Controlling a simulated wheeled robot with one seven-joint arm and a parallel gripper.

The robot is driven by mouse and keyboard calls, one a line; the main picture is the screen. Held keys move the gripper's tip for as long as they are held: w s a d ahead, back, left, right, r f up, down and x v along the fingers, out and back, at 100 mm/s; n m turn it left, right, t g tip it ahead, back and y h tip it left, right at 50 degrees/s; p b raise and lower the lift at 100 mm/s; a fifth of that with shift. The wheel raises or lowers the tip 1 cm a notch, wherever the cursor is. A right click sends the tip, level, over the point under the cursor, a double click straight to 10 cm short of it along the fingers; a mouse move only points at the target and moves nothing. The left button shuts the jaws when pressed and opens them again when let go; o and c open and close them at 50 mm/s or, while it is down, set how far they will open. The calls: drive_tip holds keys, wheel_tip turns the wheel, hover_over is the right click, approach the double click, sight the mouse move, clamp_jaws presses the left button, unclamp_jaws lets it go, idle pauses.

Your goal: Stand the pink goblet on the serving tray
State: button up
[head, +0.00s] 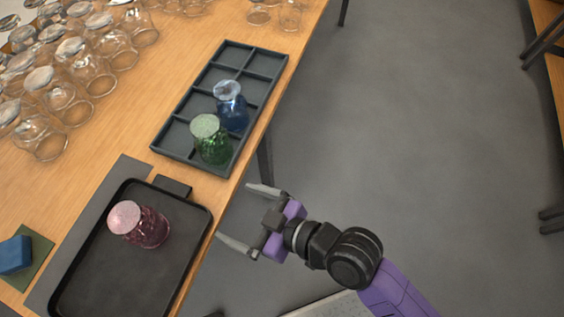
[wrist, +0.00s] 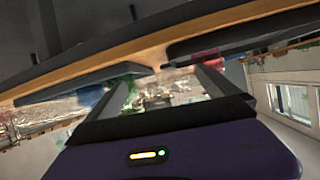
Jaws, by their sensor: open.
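The pink goblet (head: 146,225) stands on the black serving tray (head: 105,291) at the lower left of the head view, near the tray's upper middle. Its paler round end faces up. My gripper (head: 240,219) is open and empty, to the right of the tray and just off the table's edge. It is apart from the goblet. In the wrist view my gripper's two fingers (wrist: 170,95) are spread, with the table edge beyond them. A small red or pink patch shows near the right finger there, too unclear to identify.
A dark divided crate (head: 250,62) holds a green goblet (head: 212,141) and a blue goblet (head: 231,107). Many clear glasses (head: 70,70) crowd the table's upper left. A blue sponge (head: 14,255) lies on a green cloth at lower left. Open floor (head: 420,130) lies right of the table.

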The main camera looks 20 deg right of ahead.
drive_tip(key=s+d+m+t+h, duration=0.2)
drive_tip(key=s+d+m+h, duration=0.15)
drive_tip(key=d, duration=0.45)
drive_tip(key=s+d+m+t+h, duration=0.2)
drive_tip(key=s+d, duration=0.3)
drive_tip(key=d, duration=0.3)
drive_tip(key=s+d+r+m+t+h, duration=0.1)
drive_tip(key=s+d+r+m+h, duration=0.1)
drive_tip(key=s+d+r, duration=0.3)
drive_tip(key=s+r+h, duration=0.1)
drive_tip(key=s+r, duration=0.2)
drive_tip(key=s, duration=0.1)
drive_tip(key=shift+s+r+m+t, duration=0.15)
drive_tip(key=shift+r+m+t, duration=0.15)
drive_tip(key=shift+r+m, duration=0.05)
